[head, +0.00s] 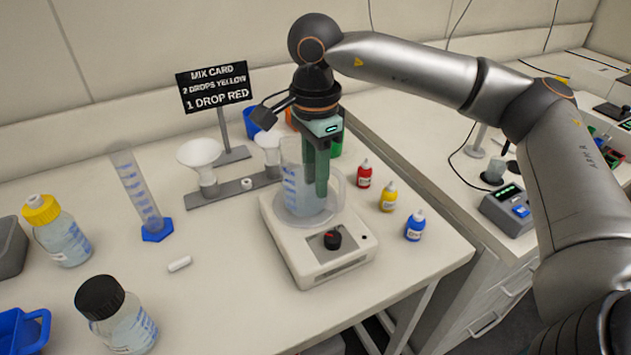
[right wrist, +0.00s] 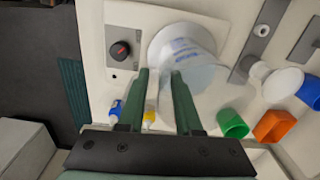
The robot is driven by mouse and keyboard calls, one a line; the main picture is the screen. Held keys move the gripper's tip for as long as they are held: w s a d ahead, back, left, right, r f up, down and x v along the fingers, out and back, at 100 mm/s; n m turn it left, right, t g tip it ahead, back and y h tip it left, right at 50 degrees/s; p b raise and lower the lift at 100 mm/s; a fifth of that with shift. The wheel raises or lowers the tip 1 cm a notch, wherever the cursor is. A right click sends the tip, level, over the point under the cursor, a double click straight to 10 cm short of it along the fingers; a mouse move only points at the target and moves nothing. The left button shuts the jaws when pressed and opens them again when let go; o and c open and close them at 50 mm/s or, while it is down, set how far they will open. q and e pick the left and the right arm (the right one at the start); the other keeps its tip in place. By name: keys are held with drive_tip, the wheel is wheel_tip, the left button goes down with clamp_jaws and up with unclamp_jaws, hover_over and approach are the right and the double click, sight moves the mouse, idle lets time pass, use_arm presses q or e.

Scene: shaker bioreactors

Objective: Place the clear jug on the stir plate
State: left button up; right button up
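The clear jug (head: 294,188), with blue markings, stands upright on the round top of the white stir plate (head: 318,270). Its handle is on the right side in the head view. My right gripper (head: 315,192) points down at the jug, its green fingers overlapping the jug's handle side. In the right wrist view a gap shows between the fingers of the gripper (right wrist: 158,75), with the jug (right wrist: 195,65) just beyond them. The fingers look apart; whether they touch the handle is unclear. My left gripper is not in view.
Red (head: 364,174), yellow (head: 388,196) and blue (head: 415,226) dropper bottles stand right of the plate. A graduated cylinder (head: 140,195), a funnel rack (head: 233,190) and a white stir bar (head: 180,264) are left. Capped bottles (head: 118,318) stand at front left. Bench edge is at right.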

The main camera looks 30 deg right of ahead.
wheel_tip(320, 180, up, 10)
drive_tip(key=shift+r, duration=0.2)
